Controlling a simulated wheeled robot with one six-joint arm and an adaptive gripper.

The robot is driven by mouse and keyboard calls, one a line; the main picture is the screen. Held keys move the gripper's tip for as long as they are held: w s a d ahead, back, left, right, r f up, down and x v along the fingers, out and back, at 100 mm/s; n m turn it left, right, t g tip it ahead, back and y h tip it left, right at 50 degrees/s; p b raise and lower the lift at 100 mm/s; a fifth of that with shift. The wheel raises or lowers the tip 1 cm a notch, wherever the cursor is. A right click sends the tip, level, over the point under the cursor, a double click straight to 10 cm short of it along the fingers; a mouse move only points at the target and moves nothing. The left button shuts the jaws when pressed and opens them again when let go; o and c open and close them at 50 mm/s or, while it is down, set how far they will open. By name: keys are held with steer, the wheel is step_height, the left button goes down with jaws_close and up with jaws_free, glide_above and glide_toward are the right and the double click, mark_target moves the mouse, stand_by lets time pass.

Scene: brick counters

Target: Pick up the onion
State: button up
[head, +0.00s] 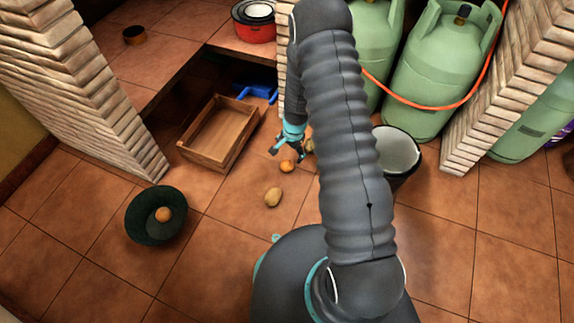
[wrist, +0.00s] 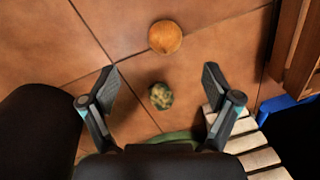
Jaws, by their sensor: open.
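The onion (head: 287,166) is a round orange-brown thing on the tiled floor, just in front of my gripper (head: 286,149) in the head view. In the wrist view the onion (wrist: 165,37) shows faint stripes and lies above and beyond the fingertips, touched by neither. My gripper (wrist: 160,74) is open and empty there. A mottled green round thing (wrist: 161,96) lies on the floor between the spread fingers in that picture; in the head view it (head: 308,145) is partly hidden by my arm.
A tan potato-like thing (head: 273,197) lies nearer me. A dark bowl (head: 140,231) at left holds an orange round thing (head: 163,214). An open wooden crate (head: 189,153), a bucket (head: 408,174), brick pillars (head: 75,70) and green gas bottles (head: 430,75) stand around. Floor between bowl and potato is free.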

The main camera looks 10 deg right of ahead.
mark_target(287, 162)
steer(key=f, duration=0.2)
steer(key=f+b, duration=0.1)
steer(key=f, duration=0.3)
steer(key=shift+w+a, duration=0.2)
steer(key=shift+w, duration=0.1)
steer(key=shift+w+a+f+b, duration=0.1)
steer(key=shift+w+f+b, duration=0.15)
steer(key=shift+f, duration=0.75)
steer(key=shift+w+d+f+b, duration=0.1)
steer(key=shift+w+f+b, duration=0.15)
steer(key=shift+f, duration=0.7)
steer(key=shift+w+a+f+b, duration=0.15)
steer(key=shift+w+f, duration=0.15)
steer(key=shift+f, duration=0.7)
steer(key=c, duration=1.3)
